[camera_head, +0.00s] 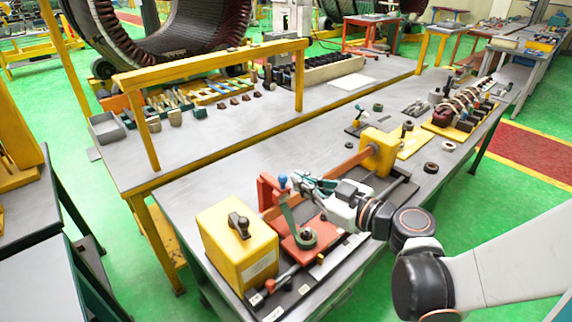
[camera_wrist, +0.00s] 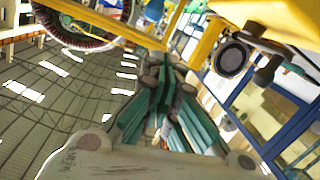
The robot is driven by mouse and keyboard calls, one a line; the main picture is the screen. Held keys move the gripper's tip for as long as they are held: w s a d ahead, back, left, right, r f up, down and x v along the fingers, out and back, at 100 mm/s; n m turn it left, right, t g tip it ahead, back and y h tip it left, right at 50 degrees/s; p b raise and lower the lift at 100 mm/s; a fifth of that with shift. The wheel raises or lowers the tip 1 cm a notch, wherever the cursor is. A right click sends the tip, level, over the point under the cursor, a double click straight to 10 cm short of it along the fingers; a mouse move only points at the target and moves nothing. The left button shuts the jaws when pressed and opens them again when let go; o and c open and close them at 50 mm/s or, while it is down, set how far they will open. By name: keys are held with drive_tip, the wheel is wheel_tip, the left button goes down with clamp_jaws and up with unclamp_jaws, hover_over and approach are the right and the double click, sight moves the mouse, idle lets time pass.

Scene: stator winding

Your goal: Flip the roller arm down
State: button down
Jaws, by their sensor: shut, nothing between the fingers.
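The winding fixture stands on the near table. Its green lever (camera_head: 290,212), which looks like the roller arm, rises steeply from a round green hub (camera_head: 307,237) on a red base (camera_head: 303,248) and ends in a blue knob (camera_head: 283,181). My gripper (camera_head: 297,181) is just right of the knob, close to the lever's upper end; whether they touch I cannot tell. In the wrist view my gripper (camera_wrist: 166,68) has its green-padded fingers drawn together at the tips, with nothing seen between them. The lever is not clearly made out there.
A yellow box (camera_head: 238,250) stands left of the lever, and a red upright plate (camera_head: 268,192) is close behind it. A yellow block (camera_head: 379,151) holds the far end of the orange bar. Loose rings lie on the right of the table (camera_head: 350,277).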

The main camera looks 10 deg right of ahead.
drive_tip(key=shift+s+d+f, duration=0.2)
drive_tip(key=shift+s+d, duration=0.55)
drive_tip(key=shift+s, duration=0.1)
